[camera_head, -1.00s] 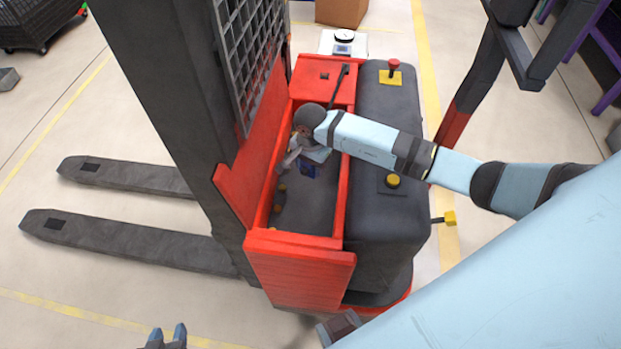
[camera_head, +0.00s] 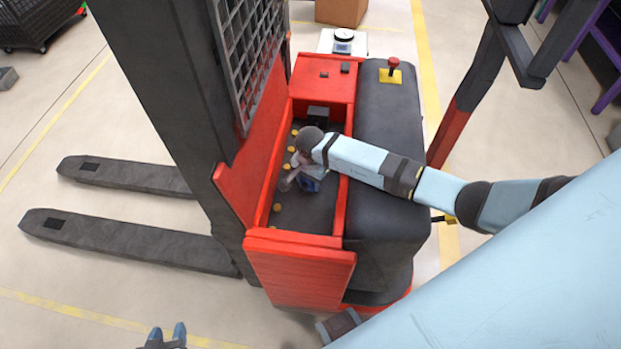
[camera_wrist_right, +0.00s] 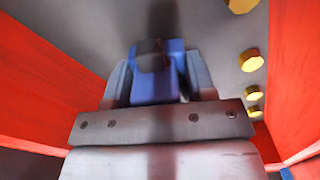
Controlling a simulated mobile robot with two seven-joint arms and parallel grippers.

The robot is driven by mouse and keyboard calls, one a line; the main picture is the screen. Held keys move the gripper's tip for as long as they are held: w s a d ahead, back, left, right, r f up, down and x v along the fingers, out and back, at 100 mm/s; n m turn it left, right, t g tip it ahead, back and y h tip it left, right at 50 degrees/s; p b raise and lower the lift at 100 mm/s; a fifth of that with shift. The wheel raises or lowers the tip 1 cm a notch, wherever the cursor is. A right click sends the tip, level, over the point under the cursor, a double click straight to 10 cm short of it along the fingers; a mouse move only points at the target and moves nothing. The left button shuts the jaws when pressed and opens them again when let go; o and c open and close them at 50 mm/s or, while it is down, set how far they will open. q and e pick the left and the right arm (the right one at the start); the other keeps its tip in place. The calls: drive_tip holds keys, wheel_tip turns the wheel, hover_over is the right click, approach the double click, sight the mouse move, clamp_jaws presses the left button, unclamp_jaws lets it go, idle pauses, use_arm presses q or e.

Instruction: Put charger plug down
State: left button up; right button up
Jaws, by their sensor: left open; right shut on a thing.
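My right gripper (camera_head: 300,180) is down inside the red-walled compartment of the forklift. It is shut on the charger plug, a blue block with a dark grey part, seen between the two fingers in the wrist view (camera_wrist_right: 155,88). My left gripper (camera_head: 167,337) is open and empty at the bottom edge of the head view, away from the forklift.
Red walls (camera_head: 341,205) enclose the compartment on the sides. Several yellow knobs (camera_head: 277,208) line its left side, and a dark box (camera_head: 318,113) sits at its far end. A black cover (camera_head: 385,210) with a red button (camera_head: 394,65) lies to the right. The mast (camera_head: 165,90) stands left.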

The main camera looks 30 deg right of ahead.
drive_tip(key=shift+f+b, duration=0.35)
drive_tip(key=shift+f, duration=0.1)
drive_tip(key=o, duration=1.2)
drive_tip(key=shift+r+p, duration=0.6)
drive_tip(key=shift+p, duration=0.05)
wheel_tip(320, 180, up, 11)
drive_tip(key=shift+f, duration=0.1)
drive_tip(key=shift+r, duration=0.65)
